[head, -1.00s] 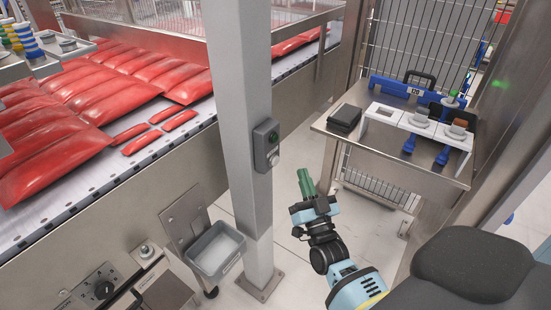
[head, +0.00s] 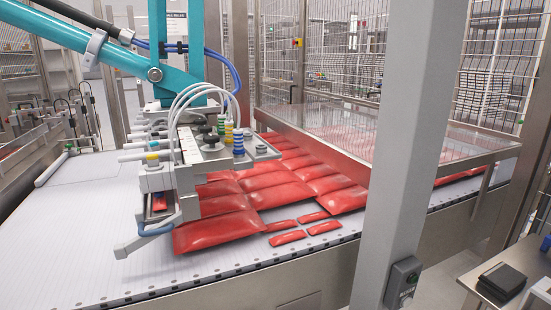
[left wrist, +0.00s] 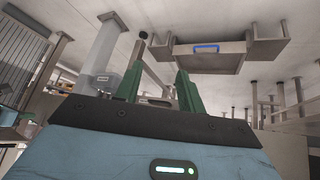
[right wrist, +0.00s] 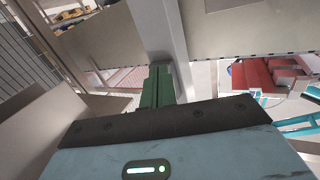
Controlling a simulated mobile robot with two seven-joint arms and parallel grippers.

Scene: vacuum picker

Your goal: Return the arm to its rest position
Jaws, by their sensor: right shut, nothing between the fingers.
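My right gripper (right wrist: 158,72) shows in the right wrist view with its two green fingers together and nothing between them. A grey post (right wrist: 160,25) and a steel panel lie beyond its fingertips. My left gripper (left wrist: 158,72) shows in the left wrist view with its green fingers apart and nothing held between them. Neither gripper nor arm shows in the head view now, so their places relative to the conveyor are hidden there.
A grey post (head: 403,150) with a button box (head: 402,280) stands right of centre. The conveyor (head: 90,265) carries red packs (head: 215,232) under a vacuum picker head (head: 195,150) on a teal arm (head: 120,65). A side table (head: 467,280) holds a black box (head: 502,280).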

